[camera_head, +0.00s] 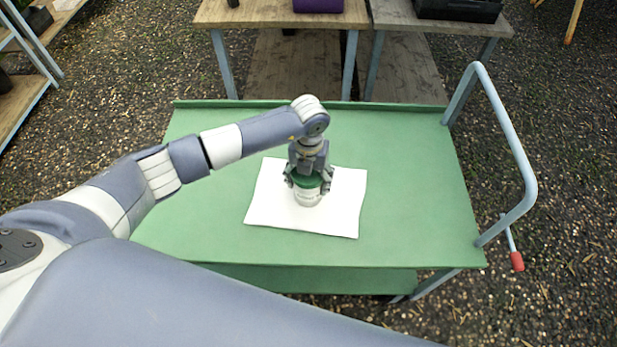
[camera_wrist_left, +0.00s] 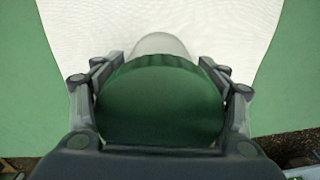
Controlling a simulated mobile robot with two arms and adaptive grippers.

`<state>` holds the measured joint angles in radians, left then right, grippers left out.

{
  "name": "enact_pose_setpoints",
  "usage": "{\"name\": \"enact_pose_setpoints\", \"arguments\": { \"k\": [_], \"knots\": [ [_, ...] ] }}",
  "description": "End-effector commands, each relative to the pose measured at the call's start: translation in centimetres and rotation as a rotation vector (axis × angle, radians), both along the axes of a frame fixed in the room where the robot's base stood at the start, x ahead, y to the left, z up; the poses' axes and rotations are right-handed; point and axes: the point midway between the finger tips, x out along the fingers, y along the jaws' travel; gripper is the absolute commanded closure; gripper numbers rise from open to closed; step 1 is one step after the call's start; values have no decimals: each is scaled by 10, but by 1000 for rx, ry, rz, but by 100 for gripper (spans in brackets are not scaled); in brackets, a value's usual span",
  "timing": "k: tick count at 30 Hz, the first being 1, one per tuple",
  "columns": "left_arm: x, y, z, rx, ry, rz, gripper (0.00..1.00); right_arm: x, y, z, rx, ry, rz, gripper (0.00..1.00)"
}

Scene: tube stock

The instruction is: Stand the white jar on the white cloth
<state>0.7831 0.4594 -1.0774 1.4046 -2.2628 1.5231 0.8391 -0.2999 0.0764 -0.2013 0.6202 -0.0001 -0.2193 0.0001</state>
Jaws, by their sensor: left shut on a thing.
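The white jar (camera_head: 307,197) has a dark green lid and a pale, whitish body. It looks upright over the middle of the white cloth (camera_head: 340,212), which lies flat on the green cart top. My left gripper (camera_head: 308,183) comes down from above and is shut on the jar around its lid. In the left wrist view the green lid (camera_wrist_left: 160,100) fills the space between the fingers, with the pale jar body (camera_wrist_left: 160,44) showing past it. I cannot tell whether the jar's base touches the cloth. My right gripper is not in view.
The green cart top (camera_head: 410,190) is clear around the cloth. A blue-grey handle (camera_head: 510,150) rises at its right side. Wooden tables (camera_head: 270,14) with a purple box (camera_head: 318,5) and a black case (camera_head: 458,9) stand behind. Gravel surrounds the cart.

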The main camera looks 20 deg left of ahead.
Motion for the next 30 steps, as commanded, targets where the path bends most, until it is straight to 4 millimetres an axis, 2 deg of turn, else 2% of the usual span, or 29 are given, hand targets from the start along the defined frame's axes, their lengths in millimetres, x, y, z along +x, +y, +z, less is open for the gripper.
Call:
{"name": "enact_pose_setpoints", "arguments": {
  "k": [16, 17, 20, 21, 23, 30],
  "knots": [
    [-2, 1, -17, 2, 5, 0, 64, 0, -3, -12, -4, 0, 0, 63],
    [-3, 1, -18, 3, 6, 0, 69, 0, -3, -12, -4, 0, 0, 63],
    [-4, 1, -18, 4, 8, 0, 69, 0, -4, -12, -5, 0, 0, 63],
    [-4, 1, -19, 3, 9, 0, 24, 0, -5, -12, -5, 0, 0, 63],
    [-4, 1, -19, 4, 10, 0, 11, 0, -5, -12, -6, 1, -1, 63],
    [-2, 1, -16, 4, 6, 1, 11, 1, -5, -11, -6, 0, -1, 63]
  ]
}}
